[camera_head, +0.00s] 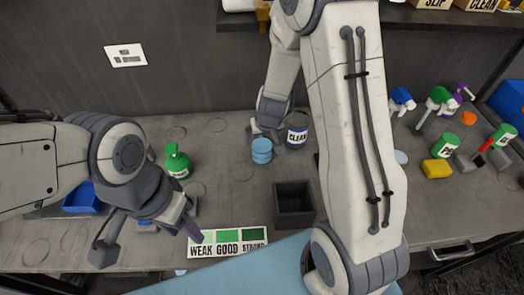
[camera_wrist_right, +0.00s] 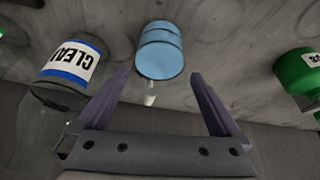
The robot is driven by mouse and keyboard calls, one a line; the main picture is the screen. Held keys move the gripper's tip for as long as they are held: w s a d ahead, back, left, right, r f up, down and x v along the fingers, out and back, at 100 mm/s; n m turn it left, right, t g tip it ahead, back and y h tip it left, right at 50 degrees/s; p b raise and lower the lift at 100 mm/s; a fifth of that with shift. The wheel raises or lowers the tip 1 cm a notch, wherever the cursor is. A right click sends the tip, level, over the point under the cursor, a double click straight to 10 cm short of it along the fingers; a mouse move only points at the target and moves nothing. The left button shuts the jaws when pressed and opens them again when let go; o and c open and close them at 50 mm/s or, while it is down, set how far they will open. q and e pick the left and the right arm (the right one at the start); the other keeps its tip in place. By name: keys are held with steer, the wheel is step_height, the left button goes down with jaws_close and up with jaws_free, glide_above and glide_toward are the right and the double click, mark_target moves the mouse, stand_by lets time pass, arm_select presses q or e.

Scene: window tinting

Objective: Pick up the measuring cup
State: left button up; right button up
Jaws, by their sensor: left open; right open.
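The light blue cup (camera_head: 262,151), which I take as the measuring cup, stands on the grey workbench. In the right wrist view the cup (camera_wrist_right: 160,52) is just beyond the fingertips, roughly centred between them, with a small pale piece at its near side. My right gripper (camera_head: 265,131) is open and empty behind the cup; its fingers (camera_wrist_right: 158,80) show on both sides of the wrist view. My left gripper (camera_head: 149,240) is open and empty at the front left, near the WEAK/GOOD/STRONG card (camera_head: 228,243).
A green bottle (camera_head: 177,163) is to the left. A dark open box (camera_head: 294,203) lies in front. Several bottles and a yellow sponge (camera_head: 437,172) are at right.

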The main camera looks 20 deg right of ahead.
steer(key=b+x, duration=0.3)
steer(key=x, duration=0.2)
steer(key=shift+f, duration=0.3)
steer(key=shift+s+r, duration=0.1)
steer(key=shift+r, duration=0.05)
steer(key=c, duration=1.2)
steer(key=shift+c, duration=0.3)
steer(key=shift+r, duration=0.1)
